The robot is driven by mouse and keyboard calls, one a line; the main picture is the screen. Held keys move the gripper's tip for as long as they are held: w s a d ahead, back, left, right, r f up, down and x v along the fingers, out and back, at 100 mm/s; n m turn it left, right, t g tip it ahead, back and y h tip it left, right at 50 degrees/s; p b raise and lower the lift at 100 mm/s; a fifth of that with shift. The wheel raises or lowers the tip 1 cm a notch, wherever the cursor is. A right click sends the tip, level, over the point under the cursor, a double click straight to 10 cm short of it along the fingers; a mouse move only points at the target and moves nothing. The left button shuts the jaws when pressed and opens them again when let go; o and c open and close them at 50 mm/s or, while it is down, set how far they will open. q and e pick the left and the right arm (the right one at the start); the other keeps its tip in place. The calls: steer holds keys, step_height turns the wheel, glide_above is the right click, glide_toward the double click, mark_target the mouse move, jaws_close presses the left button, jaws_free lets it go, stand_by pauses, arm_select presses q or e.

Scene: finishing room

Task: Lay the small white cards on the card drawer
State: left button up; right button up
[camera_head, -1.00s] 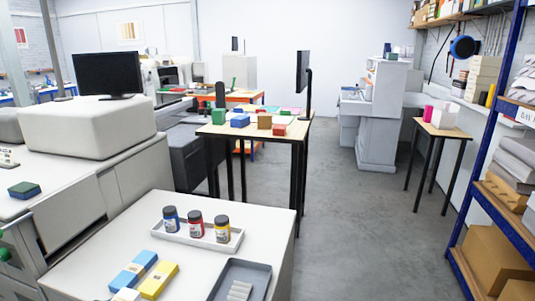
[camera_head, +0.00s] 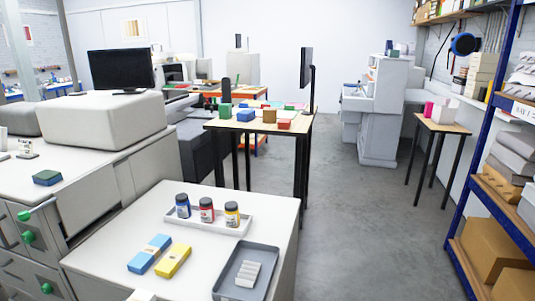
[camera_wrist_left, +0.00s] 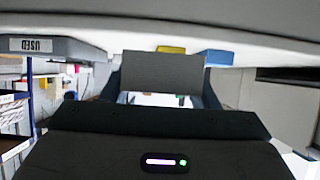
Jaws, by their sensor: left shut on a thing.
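In the left wrist view my left gripper (camera_wrist_left: 162,98) is shut on a flat-faced block (camera_wrist_left: 160,72), which looks dark grey there. I cannot tell whether this is the small white cards. In the head view a small white thing (camera_head: 141,296) is cut off by the bottom edge, and no gripper shows around it. Cabinet drawers with green knobs (camera_head: 20,262) are at the lower left; I cannot tell which is the card drawer. My right gripper is not in view.
The near white worktop (camera_head: 215,275) bears a blue pack (camera_head: 150,254), a yellow pack (camera_head: 173,261), a white tray (camera_head: 215,229) of three jars, and a grey tray (camera_head: 228,290) with pale strips. A green-and-blue block (camera_head: 47,177) lies on the left counter. Open floor is at the right.

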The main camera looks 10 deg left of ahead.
arm_select(q)
steer(key=w+d+r, duration=0.1)
steer(key=d+r, duration=0.5)
steer(key=d, duration=0.6)
steer(key=w+d+r, duration=0.2)
steer(key=d+r, duration=0.5)
steer(key=d, duration=0.6)
steer(key=shift+d+n+y, duration=0.2)
steer(key=shift+n+y, duration=0.2)
